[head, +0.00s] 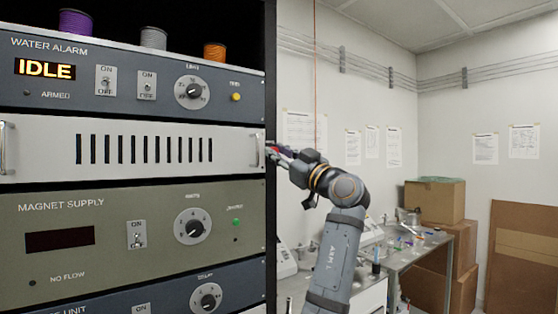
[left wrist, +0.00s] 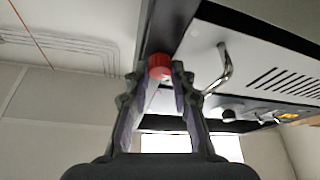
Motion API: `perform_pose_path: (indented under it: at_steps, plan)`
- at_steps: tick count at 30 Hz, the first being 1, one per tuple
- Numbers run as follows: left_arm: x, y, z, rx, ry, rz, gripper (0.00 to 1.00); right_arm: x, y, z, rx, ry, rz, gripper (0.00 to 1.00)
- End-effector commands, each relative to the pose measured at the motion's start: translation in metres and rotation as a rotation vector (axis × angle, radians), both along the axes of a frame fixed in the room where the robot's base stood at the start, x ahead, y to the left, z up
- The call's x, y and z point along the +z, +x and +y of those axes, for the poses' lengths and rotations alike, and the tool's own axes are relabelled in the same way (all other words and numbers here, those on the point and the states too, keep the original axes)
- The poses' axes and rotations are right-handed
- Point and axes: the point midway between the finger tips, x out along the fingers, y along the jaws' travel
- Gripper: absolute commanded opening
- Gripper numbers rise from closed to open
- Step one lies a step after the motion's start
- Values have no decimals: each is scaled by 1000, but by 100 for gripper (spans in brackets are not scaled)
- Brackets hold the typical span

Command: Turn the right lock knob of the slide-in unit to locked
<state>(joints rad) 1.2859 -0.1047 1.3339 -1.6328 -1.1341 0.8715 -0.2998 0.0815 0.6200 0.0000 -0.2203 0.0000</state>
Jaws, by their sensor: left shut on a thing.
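The slide-in unit is the pale slotted panel (head: 235,149) in the rack, with a metal handle at each end. In the left wrist view its right end (left wrist: 202,45) shows with the right handle (left wrist: 224,68). The red right lock knob (left wrist: 159,62) sits at that end, beside the handle. My left gripper (head: 273,153) is at the right edge of the panel in the head view. In the left wrist view its fingers (left wrist: 160,76) are shut on the red knob. The knob's turn position cannot be read. My right gripper is not in view.
The water alarm unit (head: 130,85) is above the panel and the magnet supply (head: 100,235) below, both with switches and dials. Spools (head: 153,38) stand on top. Right of the rack are a bench (head: 400,262) and cardboard boxes (head: 435,200).

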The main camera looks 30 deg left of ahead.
Motion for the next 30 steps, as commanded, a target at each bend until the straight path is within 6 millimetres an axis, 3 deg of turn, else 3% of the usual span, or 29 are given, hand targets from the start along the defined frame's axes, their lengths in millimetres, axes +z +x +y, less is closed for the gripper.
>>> perform_pose_path:
  at_steps: [13,30]
  plan:
    - [2,1,0,-2,-100,-243,0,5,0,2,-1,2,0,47]
    - [2,1,0,-4,-122,-297,0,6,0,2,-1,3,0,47]
